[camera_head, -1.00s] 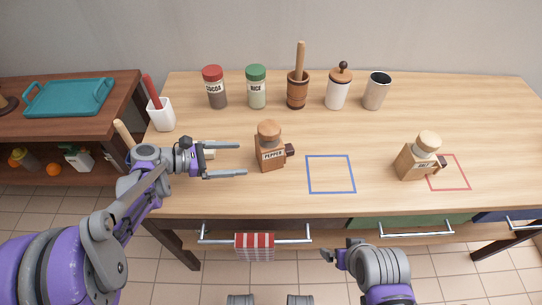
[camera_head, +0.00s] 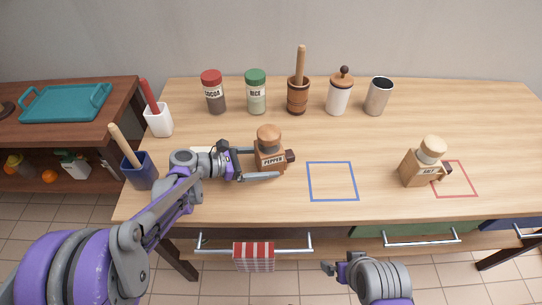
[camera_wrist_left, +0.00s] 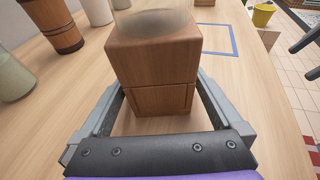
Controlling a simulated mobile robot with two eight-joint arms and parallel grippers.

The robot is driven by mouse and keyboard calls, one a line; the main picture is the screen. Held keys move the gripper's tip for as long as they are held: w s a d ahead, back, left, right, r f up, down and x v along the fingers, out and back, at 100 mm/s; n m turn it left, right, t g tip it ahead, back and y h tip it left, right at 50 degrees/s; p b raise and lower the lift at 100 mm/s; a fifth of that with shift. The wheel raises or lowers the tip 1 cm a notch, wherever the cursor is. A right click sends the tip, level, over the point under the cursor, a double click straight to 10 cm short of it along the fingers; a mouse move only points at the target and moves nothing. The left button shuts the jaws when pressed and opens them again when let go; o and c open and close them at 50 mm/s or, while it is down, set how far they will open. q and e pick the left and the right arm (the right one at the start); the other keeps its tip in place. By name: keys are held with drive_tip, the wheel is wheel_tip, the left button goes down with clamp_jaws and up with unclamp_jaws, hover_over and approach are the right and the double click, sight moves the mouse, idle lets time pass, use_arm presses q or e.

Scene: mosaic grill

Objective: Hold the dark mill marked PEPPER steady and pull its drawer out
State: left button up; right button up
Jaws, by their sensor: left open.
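The dark brown mill marked PEPPER (camera_head: 270,152) stands upright on the table left of the blue square outline. Its drawer knob (camera_head: 291,156) sticks out on its right side. My left gripper (camera_head: 268,164) is open, with one finger on each side of the mill's body. In the left wrist view the mill (camera_wrist_left: 152,68) stands between the two fingers, and a seam crosses its lower part. Its drawer knob is hidden there. My right gripper (camera_head: 336,268) is low in front of the table edge, away from the mill; its jaws are unclear.
A lighter mill marked SALT (camera_head: 423,163) stands by the red outline (camera_head: 455,179). The blue outline (camera_head: 332,181) is empty. Jars, a mortar (camera_head: 298,95) and a metal cup (camera_head: 377,96) line the back. A blue holder (camera_head: 140,171) stands near my left arm.

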use_arm(q)
drive_tip(key=shift+d, duration=0.1)
drive_tip(key=c, duration=1.5)
drive_tip(key=shift+o, duration=0.2)
